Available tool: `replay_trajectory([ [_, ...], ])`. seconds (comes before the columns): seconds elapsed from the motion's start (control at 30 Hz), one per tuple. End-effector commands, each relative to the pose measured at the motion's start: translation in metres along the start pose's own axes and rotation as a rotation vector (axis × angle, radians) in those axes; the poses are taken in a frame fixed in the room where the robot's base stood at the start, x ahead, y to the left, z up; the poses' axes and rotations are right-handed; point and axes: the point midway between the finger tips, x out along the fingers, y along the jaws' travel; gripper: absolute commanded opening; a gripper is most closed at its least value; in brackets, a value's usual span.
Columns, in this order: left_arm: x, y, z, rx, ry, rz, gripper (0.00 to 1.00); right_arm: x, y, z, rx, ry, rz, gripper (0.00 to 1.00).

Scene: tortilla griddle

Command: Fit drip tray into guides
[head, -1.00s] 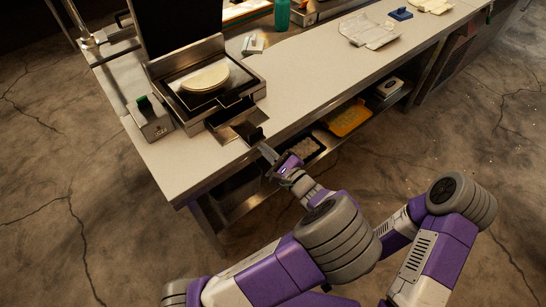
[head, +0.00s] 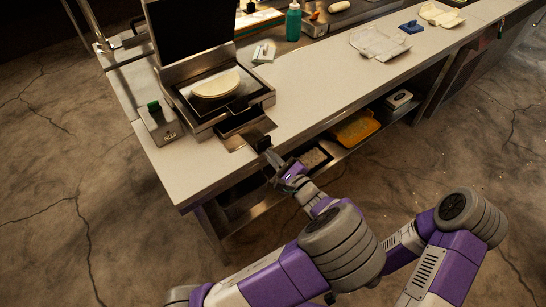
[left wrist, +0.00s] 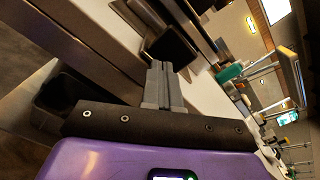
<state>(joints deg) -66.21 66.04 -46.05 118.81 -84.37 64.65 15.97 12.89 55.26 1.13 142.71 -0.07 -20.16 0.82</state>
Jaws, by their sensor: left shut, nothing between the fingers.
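The drip tray (head: 248,134) is a flat metal tray with a black handle (head: 263,143) at its front. It sticks out from under the front of the griddle (head: 215,85), partly over the counter's edge. How its sides sit in the guides cannot be made out. My left gripper (head: 269,155) is shut and empty, with its fingertips close in front of the handle. In the left wrist view the shut fingers (left wrist: 161,72) point at the dark handle block (left wrist: 172,46); whether they touch it is unclear. My right gripper is out of view.
A folded tortilla (head: 216,83) lies on the griddle plate. A small metal box with a green top (head: 157,121) stands left of the griddle. The shelf below holds a yellow tray (head: 355,128).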

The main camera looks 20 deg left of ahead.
Motion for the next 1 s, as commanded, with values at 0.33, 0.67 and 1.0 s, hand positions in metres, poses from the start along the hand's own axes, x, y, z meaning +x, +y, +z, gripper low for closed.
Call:
replay_trajectory([
  [0.33, -0.020, -0.002, 0.002, -0.002, -0.005, -0.001, 0.00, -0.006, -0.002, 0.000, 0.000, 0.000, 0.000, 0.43],
  [0.67, -0.047, -0.002, 0.002, -0.002, -0.003, -0.003, 0.00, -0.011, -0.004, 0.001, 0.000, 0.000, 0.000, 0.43],
  [1.0, -0.096, -0.002, 0.002, -0.002, -0.005, -0.002, 0.00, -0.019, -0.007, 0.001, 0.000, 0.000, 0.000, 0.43],
])
